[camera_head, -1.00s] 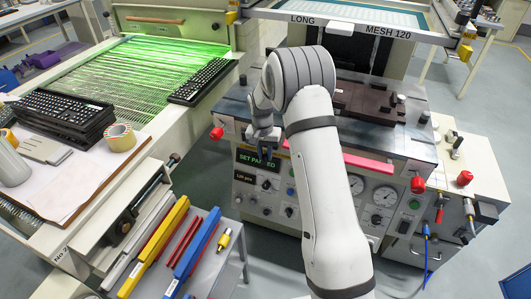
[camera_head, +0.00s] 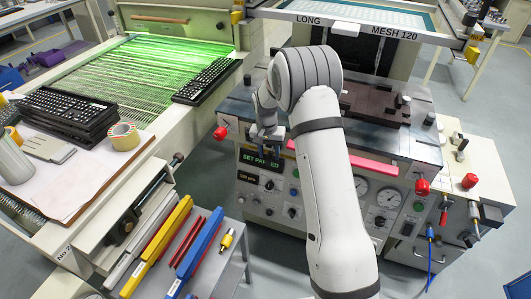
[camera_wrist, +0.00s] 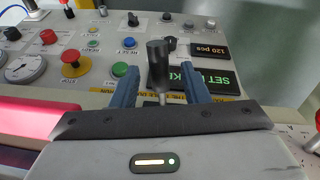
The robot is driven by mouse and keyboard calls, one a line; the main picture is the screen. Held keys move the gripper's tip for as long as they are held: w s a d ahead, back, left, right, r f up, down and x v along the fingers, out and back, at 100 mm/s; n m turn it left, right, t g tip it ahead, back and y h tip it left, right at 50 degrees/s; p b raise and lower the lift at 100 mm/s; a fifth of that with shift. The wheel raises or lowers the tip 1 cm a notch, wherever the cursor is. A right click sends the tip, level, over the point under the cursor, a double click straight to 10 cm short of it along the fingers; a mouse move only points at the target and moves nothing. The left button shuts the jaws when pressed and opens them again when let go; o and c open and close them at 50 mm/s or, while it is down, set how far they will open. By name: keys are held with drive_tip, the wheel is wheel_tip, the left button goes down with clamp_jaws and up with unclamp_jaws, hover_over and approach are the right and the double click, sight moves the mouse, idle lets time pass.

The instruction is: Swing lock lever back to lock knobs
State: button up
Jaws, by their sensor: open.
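My gripper (camera_head: 267,138) is at the front left edge of the printing machine, above its control panel. In the wrist view its two blue-grey fingers (camera_wrist: 160,84) are open and apart. A black cylindrical handle (camera_wrist: 158,62) on a thin metal stem stands between them, with a gap visible on each side; it looks like the lock lever. In the head view my gripper and arm hide this handle. Which knobs the lever locks cannot be told; red knobs show at the machine's left corner (camera_head: 220,133) and right corner (camera_head: 422,187).
The control panel (camera_head: 262,182) with buttons and gauges is below my gripper. A pink-red bar (camera_head: 357,164) runs along the machine's front edge. A dark fixture (camera_head: 375,104) sits on the machine top. A tool cart (camera_head: 205,240) stands at the front left.

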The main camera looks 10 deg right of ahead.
drive_tip(key=r, duration=0.7)
drive_tip(key=shift+w+a+r, duration=0.1)
drive_tip(key=shift+a+r, duration=0.15)
drive_tip(key=shift+c, duration=0.3)
